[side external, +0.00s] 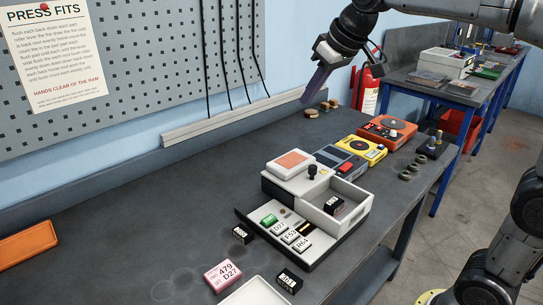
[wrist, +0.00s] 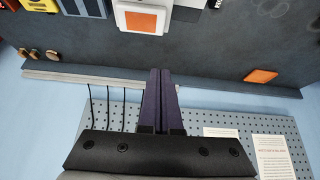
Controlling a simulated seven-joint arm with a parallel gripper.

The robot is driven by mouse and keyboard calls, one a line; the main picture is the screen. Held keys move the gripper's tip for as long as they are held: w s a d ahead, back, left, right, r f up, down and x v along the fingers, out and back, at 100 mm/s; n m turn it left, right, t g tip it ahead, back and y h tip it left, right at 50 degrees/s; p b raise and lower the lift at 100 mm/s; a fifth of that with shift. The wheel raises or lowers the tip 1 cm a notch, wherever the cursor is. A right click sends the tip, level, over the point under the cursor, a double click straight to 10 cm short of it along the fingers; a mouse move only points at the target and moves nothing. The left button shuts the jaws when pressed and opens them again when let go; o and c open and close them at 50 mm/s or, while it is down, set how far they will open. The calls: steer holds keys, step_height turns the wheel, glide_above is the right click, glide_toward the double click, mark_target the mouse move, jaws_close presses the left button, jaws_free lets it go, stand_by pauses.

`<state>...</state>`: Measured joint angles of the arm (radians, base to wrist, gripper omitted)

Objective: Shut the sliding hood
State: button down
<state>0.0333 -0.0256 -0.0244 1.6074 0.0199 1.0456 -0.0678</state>
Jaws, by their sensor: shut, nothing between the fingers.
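The white hood with an orange top panel (side external: 289,162) appears to be the sliding hood. It sits at the back left of a white-and-black bench unit (side external: 268,186), and a black knob (side external: 312,170) stands beside it. To its front right, an open white bay (side external: 352,196) shows a black block (side external: 333,205) inside. The fingers also show in the wrist view (wrist: 159,72).
A yellow device (side external: 361,149) and an orange device (side external: 387,130) stand behind the unit. Small labelled blocks, including a pink one (side external: 223,274), lie in front. An orange tray (side external: 27,243) is at far left. A pegboard (side external: 130,60) lines the wall. The bench's left middle is clear.

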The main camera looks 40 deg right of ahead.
steer(key=w+d+f+g, duration=0.1)
steer(key=w+f, duration=0.4)
steer(key=w, duration=0.6)
steer(key=w+d+f+g, duration=0.1)
steer(key=w+f, duration=0.2)
steer(key=f, duration=1.4)
steer(key=shift+d+f, duration=0.15)
steer(key=shift+f, duration=0.05)
